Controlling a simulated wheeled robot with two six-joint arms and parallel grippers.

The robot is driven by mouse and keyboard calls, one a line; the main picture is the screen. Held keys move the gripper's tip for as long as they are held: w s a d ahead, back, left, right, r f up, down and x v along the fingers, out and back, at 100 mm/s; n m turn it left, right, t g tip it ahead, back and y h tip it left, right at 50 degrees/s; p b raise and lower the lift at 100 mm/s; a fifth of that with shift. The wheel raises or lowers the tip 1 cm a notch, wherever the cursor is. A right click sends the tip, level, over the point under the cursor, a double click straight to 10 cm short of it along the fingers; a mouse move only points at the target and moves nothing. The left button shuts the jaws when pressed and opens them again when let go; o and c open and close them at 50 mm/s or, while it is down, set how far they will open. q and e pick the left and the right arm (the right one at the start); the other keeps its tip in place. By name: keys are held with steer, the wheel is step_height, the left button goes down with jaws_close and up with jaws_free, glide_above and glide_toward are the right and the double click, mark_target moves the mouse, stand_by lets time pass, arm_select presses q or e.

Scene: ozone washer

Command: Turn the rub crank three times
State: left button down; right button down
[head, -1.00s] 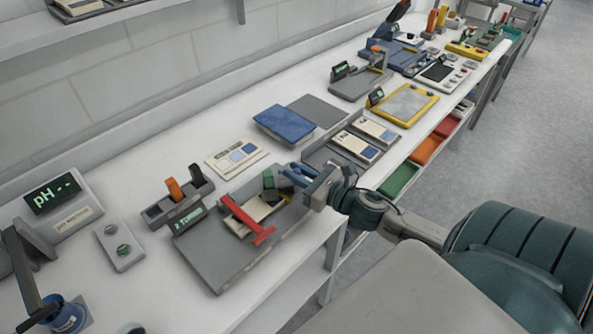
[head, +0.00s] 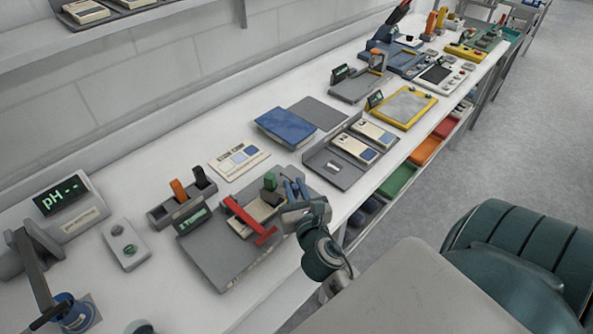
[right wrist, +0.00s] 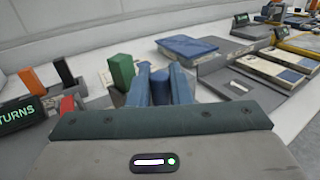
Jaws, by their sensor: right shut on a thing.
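The rub station is a grey plate (head: 215,262) near the table's front edge, with a red bar (head: 248,220) and an upright green block (head: 270,181) on it. The green block also shows in the right wrist view (right wrist: 122,72). My right gripper (head: 294,188) is at the plate's right side, beside the green block. In the right wrist view its blue fingers (right wrist: 160,84) are closed around a dark blue upright handle (right wrist: 160,88), apparently the crank's. The crank's lower part is hidden by the gripper. My left gripper is not in view.
A small turns display (head: 194,217) stands behind the plate, below a holder with orange and black pieces (head: 180,202). A blue pad (head: 285,128) and a grey tray with cards (head: 335,172) lie to the right. A pH display (head: 62,197) stands left.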

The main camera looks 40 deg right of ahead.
steer(key=shift+a+m+h, duration=0.2)
steer(key=shift+m+h, duration=0.1)
steer(key=shift+h, duration=0.2)
steer(key=c, duration=1.4)
jaws_free()
